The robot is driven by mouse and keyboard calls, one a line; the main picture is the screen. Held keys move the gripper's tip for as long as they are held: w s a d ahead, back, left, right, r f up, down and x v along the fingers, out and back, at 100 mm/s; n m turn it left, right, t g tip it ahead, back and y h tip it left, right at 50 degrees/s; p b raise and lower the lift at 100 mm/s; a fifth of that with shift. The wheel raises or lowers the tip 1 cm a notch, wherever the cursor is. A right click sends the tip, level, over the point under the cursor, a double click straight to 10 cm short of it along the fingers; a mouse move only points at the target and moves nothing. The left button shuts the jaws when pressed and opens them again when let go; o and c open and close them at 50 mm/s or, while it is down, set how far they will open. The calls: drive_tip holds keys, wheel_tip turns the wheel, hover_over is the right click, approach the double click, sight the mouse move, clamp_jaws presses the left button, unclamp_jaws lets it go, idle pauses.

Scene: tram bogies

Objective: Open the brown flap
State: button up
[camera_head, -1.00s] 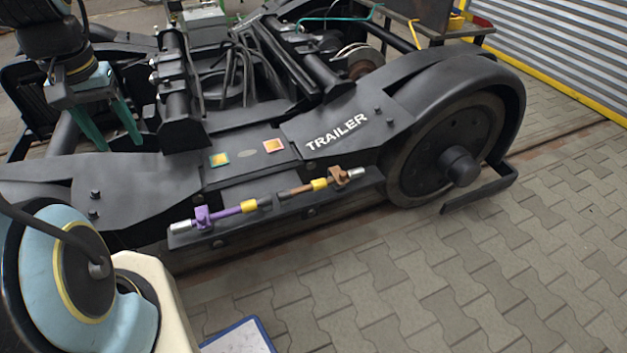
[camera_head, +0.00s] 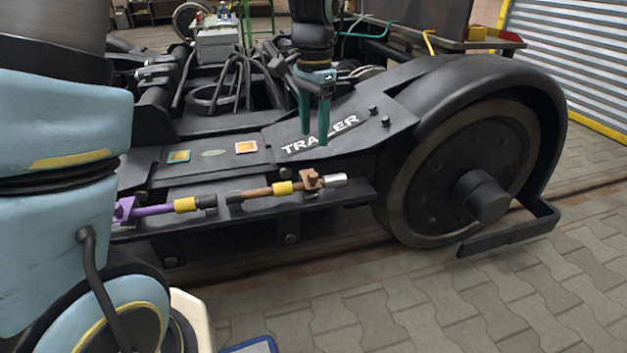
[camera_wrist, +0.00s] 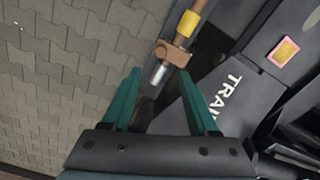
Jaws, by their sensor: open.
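The brown flap (camera_head: 310,180) is a small brown block on a brown rod, with a silver cylindrical end to its right, along the near side of the black bogie frame. A yellow band sits on the rod to its left. In the wrist view the brown flap (camera_wrist: 172,54) and its silver end lie ahead of the fingers, near the middle. My gripper (camera_head: 314,138) has two green fingers pointing down, apart and empty, above the TRAILER lettering and behind the flap. In the wrist view my gripper (camera_wrist: 160,95) is open with nothing between its fingertips.
A purple lever (camera_head: 150,210) with a yellow band lies to the left on the same ledge. The large black wheel (camera_head: 455,175) stands to the right under its curved guard. Two small coloured plates lie on the frame.

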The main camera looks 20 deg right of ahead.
sight(313, 174)
wheel_tip(313, 174, down, 10)
drive_tip(key=b, duration=0.2)
drive_tip(key=shift+a+f+b, duration=0.1)
drive_tip(key=shift+a+b, duration=0.05)
drive_tip(key=shift+b, duration=0.15)
clamp_jaws()
idle(0.3)
idle(1.0)
